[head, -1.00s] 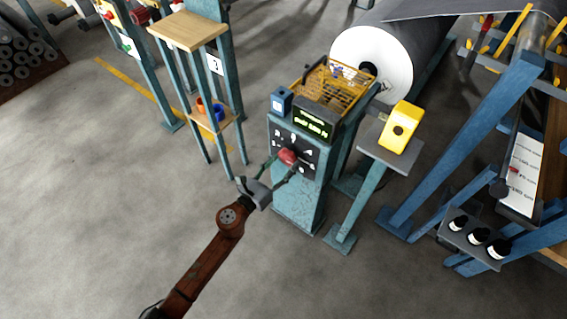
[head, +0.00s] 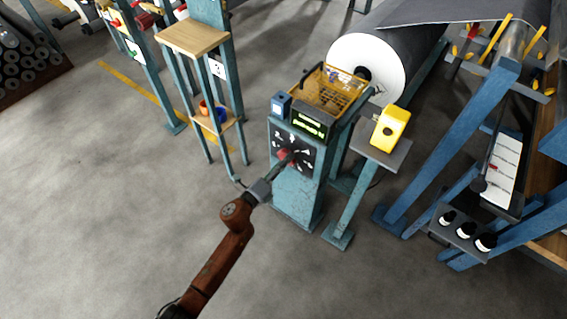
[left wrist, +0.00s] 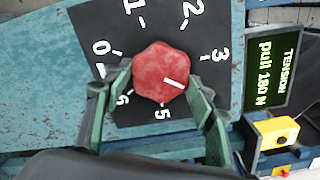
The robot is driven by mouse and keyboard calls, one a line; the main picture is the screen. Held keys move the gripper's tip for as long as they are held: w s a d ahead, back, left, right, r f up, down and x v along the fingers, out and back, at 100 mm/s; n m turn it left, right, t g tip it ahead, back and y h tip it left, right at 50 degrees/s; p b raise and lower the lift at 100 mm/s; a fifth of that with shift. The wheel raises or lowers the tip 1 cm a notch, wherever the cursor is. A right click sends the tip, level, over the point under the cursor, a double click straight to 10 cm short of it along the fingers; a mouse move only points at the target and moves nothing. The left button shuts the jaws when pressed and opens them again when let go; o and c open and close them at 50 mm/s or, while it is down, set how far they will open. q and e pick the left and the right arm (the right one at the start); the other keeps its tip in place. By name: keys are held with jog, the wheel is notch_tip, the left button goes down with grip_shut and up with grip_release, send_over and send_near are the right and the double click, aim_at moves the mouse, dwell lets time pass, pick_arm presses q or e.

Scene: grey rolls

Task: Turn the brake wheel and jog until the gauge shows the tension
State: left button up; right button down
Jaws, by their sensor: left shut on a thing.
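The red brake wheel (left wrist: 160,72) sits on a black dial plate (left wrist: 130,28) numbered in white; 0, 1, 2, 3, 5 and 6 show. Its white mark points lower right in the left wrist view, between 3 and 5, where a finger covers the plate. My left gripper (left wrist: 160,88) is shut on the wheel, one finger on each side. In the head view, the wheel (head: 285,157) is partly hidden by the gripper (head: 280,167). The tension display (left wrist: 274,68) has green text that seems to read "pull 180 N". My right gripper is out of view.
A yellow box (head: 391,127) with a dark round spot stands on a post right of the dial cabinet (head: 297,202). A yellow wire basket (head: 328,90) is on top of the cabinet. A large roll (head: 367,68) lies behind. Floor (head: 90,210) at left is clear.

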pick_arm(q)
jog(key=shift+n+p, duration=2.3)
jog(key=shift+n, duration=2.5)
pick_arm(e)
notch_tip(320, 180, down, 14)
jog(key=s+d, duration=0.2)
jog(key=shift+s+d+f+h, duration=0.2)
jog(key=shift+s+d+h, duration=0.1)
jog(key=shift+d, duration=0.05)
pick_arm(q)
jog(key=o, duration=1.2)
jog(key=shift+r, duration=0.15)
jog(key=shift+c, duration=0.2)
jog(key=v, duration=1.2)
